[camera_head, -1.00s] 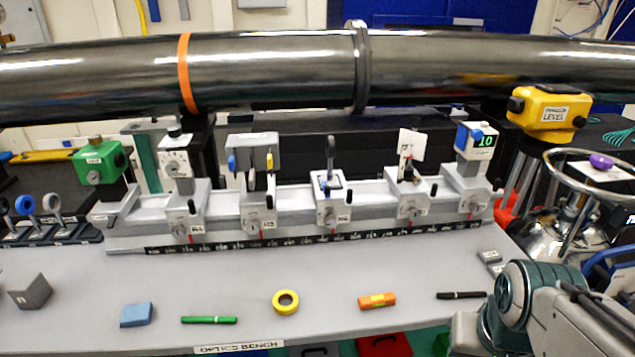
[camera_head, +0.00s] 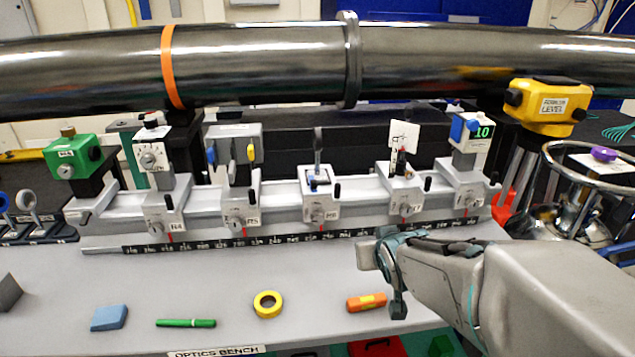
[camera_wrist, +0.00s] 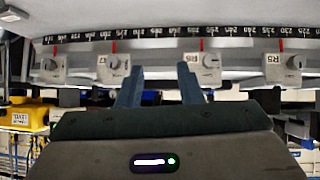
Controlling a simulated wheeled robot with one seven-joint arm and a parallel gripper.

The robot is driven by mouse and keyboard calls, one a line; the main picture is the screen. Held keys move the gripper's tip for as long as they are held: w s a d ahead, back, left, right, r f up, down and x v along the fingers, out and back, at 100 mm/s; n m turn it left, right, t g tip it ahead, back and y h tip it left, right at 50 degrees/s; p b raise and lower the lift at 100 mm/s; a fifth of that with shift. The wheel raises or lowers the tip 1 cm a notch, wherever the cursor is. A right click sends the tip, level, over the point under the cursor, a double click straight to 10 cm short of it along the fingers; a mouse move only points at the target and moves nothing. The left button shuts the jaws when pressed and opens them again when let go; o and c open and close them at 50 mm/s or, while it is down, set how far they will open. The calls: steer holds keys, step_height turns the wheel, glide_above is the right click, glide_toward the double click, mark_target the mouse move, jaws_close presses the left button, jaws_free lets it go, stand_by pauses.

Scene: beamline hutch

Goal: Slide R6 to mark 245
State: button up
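The R6 carriage (camera_head: 320,207) stands on the white rail (camera_head: 282,206), between R5 (camera_head: 240,215) and R7 (camera_head: 405,200). It has a knob on its front, a red pointer below and a small post on top. The black scale strip (camera_head: 290,237) runs along the rail's front; its numbers are too small to read surely. In the wrist view, which is upside down, R6 (camera_wrist: 201,66) is just right of my gripper (camera_wrist: 159,84). The two fingers are apart with nothing between them. The gripper is in front of the rail, not visibly touching R6.
R4 (camera_head: 168,215) and R8 (camera_head: 465,195) stand farther out on the rail. A blue block (camera_head: 109,318), green marker (camera_head: 186,323), yellow tape roll (camera_head: 267,304) and orange item (camera_head: 366,302) lie on the bench front. A large dark pipe (camera_head: 260,65) crosses behind.

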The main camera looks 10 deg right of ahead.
mark_target(339, 191)
steer(key=w+a+t+y+b, duration=0.1)
steer(key=w+t, duration=0.1)
steer(key=w, duration=0.5)
steer(key=w+a+n+t+y+b, duration=0.1)
steer(key=w+a+t+y, duration=0.1)
steer(key=w, duration=0.5)
steer(key=w+a+r+n+t+y+b, duration=0.1)
steer(key=w+t, duration=0.2)
steer(key=w, duration=0.4)
steer(key=shift+a+y, duration=0.3)
jaws_close()
